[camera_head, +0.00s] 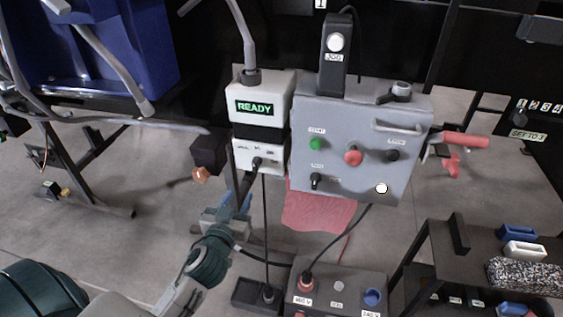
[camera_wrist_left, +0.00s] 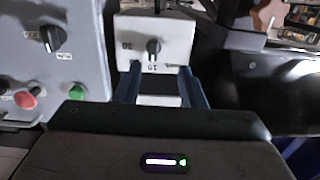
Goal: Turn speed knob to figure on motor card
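A small white box under the green READY display (camera_head: 254,107) carries a black knob (camera_head: 257,162) with small figures around it. In the left wrist view this knob (camera_wrist_left: 153,46) lies just beyond my left gripper (camera_wrist_left: 160,88), and its figures are only partly legible. My left gripper (camera_head: 239,192) is open. Its two fingers stand apart, and the knob is not between them. A pale tag reading SET TO 3 (camera_head: 527,134) hangs at the far right; I cannot tell whether it is the motor card. My right gripper is not in view.
A grey control box (camera_head: 337,108) with a green button (camera_head: 316,144), a red button (camera_head: 353,155) and black knobs adjoins the white box. Black cables hang below it. A red cloth (camera_head: 318,208) hangs underneath. A dark shelf (camera_head: 480,240) stands at the lower right.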

